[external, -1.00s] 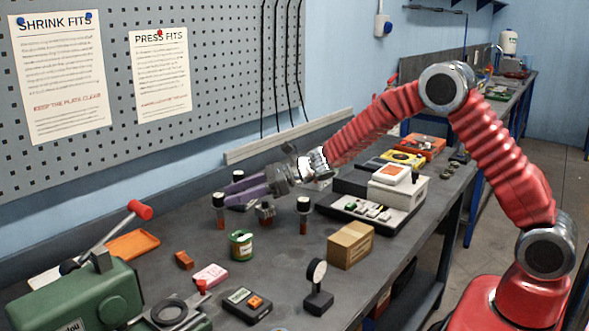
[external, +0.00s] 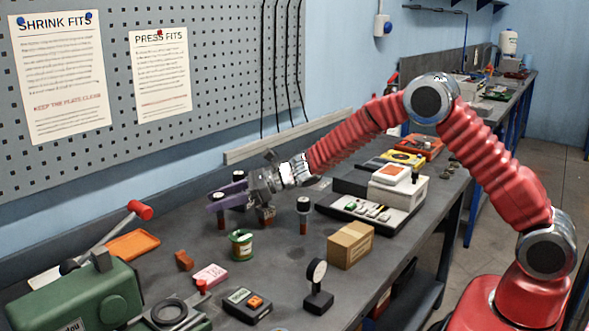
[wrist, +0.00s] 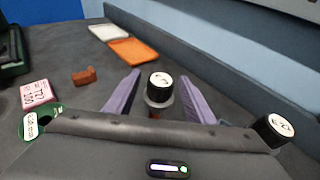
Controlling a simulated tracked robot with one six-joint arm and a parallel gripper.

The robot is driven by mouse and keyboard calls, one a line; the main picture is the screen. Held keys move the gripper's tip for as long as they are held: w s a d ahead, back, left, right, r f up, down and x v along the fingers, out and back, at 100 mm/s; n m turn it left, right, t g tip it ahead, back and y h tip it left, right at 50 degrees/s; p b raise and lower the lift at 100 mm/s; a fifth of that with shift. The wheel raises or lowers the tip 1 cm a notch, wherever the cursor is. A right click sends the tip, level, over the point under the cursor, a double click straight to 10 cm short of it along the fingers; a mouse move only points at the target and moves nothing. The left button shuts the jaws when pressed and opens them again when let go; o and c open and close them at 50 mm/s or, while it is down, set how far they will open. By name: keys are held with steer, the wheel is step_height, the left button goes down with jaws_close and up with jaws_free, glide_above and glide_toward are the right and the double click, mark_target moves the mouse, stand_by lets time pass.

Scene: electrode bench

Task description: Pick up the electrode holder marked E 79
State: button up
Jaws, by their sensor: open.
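Several electrode holders with black bodies, pale round caps and copper-coloured lower ends stand on the bench. One holder (wrist: 159,88) stands upright between the purple fingers of my gripper (wrist: 158,78). In the external view this holder (external: 219,219) is partly hidden by a finger, and my gripper (external: 222,196) is low around it. The jaws are open, with gaps beside the holder. A second holder (wrist: 277,130) is right of my gripper in the wrist view, towards the wall. A third holder (external: 303,206) stands right of my gripper in the external view. I cannot read the cap markings surely.
A green tin (external: 241,244) stands close in front of my gripper. A brown block (external: 184,260), pink box (external: 210,276), cardboard box (external: 350,244) and dial gauge (external: 318,287) lie farther out. A green press (external: 85,295) is at the left, an orange tray (external: 133,245) behind it.

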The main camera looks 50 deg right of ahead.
jaws_close()
stand_by(0.5)
step_height(320, 180, up, 10)
steer(key=shift+r, duration=0.1)
stand_by(0.5)
stand_by(0.5)
